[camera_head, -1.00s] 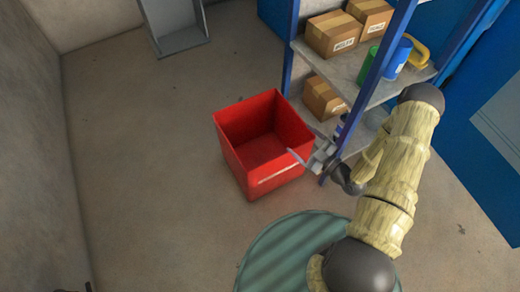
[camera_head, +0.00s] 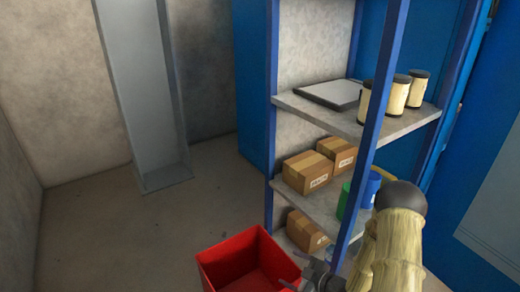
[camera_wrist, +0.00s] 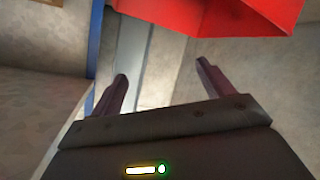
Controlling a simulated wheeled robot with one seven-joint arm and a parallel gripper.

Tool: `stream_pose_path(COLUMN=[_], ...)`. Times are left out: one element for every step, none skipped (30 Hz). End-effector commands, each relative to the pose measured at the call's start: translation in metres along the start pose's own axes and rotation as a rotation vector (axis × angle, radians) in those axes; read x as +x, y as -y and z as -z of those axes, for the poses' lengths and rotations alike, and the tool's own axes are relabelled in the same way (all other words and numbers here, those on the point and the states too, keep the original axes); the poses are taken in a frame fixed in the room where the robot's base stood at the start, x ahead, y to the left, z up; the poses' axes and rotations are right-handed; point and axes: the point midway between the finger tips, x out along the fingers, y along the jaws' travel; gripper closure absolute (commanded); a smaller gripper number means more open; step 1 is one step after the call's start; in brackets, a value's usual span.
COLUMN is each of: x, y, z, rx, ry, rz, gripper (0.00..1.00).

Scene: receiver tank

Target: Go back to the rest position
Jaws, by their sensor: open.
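My gripper (camera_head: 312,281) is at the bottom of the head view, beside the right side of the red bin (camera_head: 246,262). In the wrist view my gripper (camera_wrist: 160,85) shows two dark fingers spread wide apart with nothing between them. The red bin (camera_wrist: 225,14) fills the top right of the wrist view. My arm with its pale yellow cover stands in front of the shelf's lower right part and hides some of it.
A blue-posted shelf (camera_head: 300,100) holds brown boxes (camera_head: 308,170), a green item (camera_head: 343,201), a blue item (camera_head: 371,188) and cream canisters (camera_head: 397,97). A grey upright channel (camera_head: 140,90) stands at the back wall. The floor (camera_head: 110,235) at left is clear.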

Motion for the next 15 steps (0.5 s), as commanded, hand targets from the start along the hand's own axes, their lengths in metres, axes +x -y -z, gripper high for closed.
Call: stream_pose_path(x=[-0.003,-0.004,-0.007,-0.01,-0.012,-0.017,-0.02,-0.023,-0.028,-0.032,-0.036,-0.042,-0.046,-0.051,-0.057], y=[-0.011,-0.016,-0.021,-0.026,-0.03,-0.035,-0.039,-0.042,-0.047,-0.05,-0.052,-0.056,-0.059,-0.061,-0.063], z=[0.008,0.009,0.012,0.014,0.016,0.019,0.021,0.023,0.027,0.03,0.033,0.037,0.04,0.043,0.048], rx=[-0.001,0.007,0.02,0.028,0.04,0.055,0.067,0.08,0.097,0.112,0.126,0.146,0.162,0.178,0.202], ry=[0.059,0.099,0.15,0.187,0.224,0.271,0.305,0.337,0.379,0.41,0.439,0.478,0.505,0.532,0.566], rz=[0.01,0.015,0.019,0.021,0.021,0.019,0.017,0.014,0.008,0.003,-0.003,-0.012,-0.019,-0.027,-0.037], gripper=[0.2,0.2,0.2,0.2,0.2,0.2,0.2,0.2,0.2,0.2,0.2,0.2,0.2,0.2,0.2])
